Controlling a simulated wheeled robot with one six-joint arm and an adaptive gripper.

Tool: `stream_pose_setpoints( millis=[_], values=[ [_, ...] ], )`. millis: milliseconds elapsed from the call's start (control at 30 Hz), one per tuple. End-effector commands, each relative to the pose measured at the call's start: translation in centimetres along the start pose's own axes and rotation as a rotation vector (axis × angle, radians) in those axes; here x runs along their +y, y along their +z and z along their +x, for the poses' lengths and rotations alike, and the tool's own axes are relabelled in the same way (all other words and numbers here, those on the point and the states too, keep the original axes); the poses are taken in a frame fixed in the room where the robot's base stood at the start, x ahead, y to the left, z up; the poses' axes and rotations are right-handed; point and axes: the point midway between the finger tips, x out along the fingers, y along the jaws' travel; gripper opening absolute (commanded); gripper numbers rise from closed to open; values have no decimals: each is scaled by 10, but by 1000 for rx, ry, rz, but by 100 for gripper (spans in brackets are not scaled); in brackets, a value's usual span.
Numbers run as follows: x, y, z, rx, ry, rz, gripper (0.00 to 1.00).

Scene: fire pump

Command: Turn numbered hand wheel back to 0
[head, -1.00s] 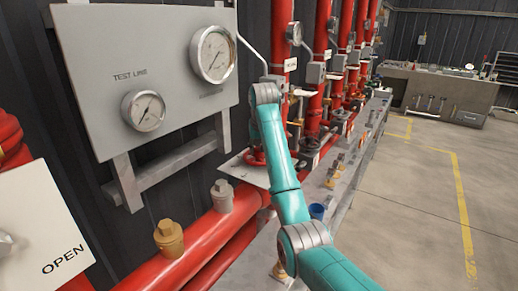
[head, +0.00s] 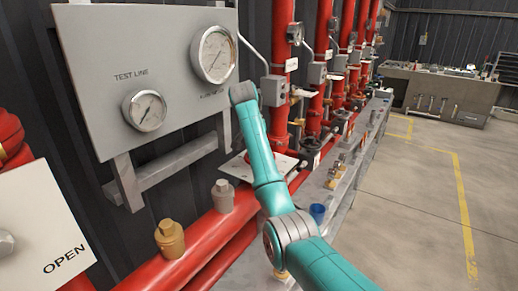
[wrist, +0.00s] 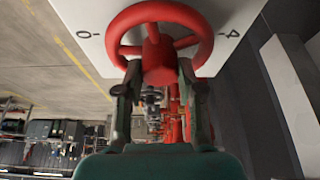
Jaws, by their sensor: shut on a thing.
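The red hand wheel (wrist: 160,12) fills the top of the wrist view, in front of a pale plate (wrist: 88,12) marked 0 on the left and 4 on the right. My gripper (wrist: 160,72) is shut on the wheel, with one finger on each side of its near part by the hub. In the head view the plate (head: 233,171) shows beside my teal arm, which hides most of the wheel and my gripper. No pointer on the wheel can be made out.
A grey gauge panel (head: 85,45) stands close on the left of my arm. Red pipes (head: 200,235) with yellow and grey caps run below it. Other red risers line the wall behind. The floor (head: 420,200) on the right is clear.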

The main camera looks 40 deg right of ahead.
Motion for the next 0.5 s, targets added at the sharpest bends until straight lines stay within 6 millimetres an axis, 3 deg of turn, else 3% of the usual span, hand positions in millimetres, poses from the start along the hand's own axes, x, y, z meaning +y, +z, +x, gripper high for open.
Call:
stream_pose_setpoints(
  millis=[500],
  values=[
    [-3,0,0,0,218,517,0]
  ],
)
